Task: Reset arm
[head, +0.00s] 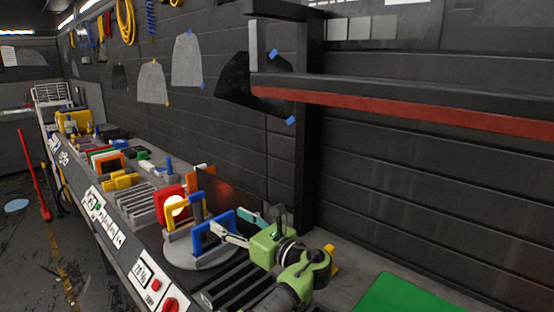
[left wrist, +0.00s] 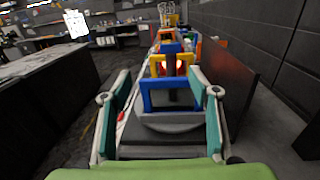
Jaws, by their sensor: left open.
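My left gripper (head: 240,225) has a green body and teal-and-grey fingers. It is over the workbench on the right, pointing back along the bench. In the left wrist view its fingers (left wrist: 160,80) are spread wide with nothing gripped. A blue frame-shaped handle (head: 214,246) stands on a round grey base (head: 190,260) just beyond the fingers. The handle also shows in the left wrist view (left wrist: 172,96), in line with the gap between the fingers. I cannot tell how near the fingertips are to it. My right gripper is in neither view.
A dark upright panel (left wrist: 227,78) stands close to the right finger. A red-and-yellow item with a glowing lamp (head: 172,205) and several tools line the bench. A green mat (head: 408,294) lies at right. A red-striped dark beam (head: 420,105) hangs above. The floor at left has room.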

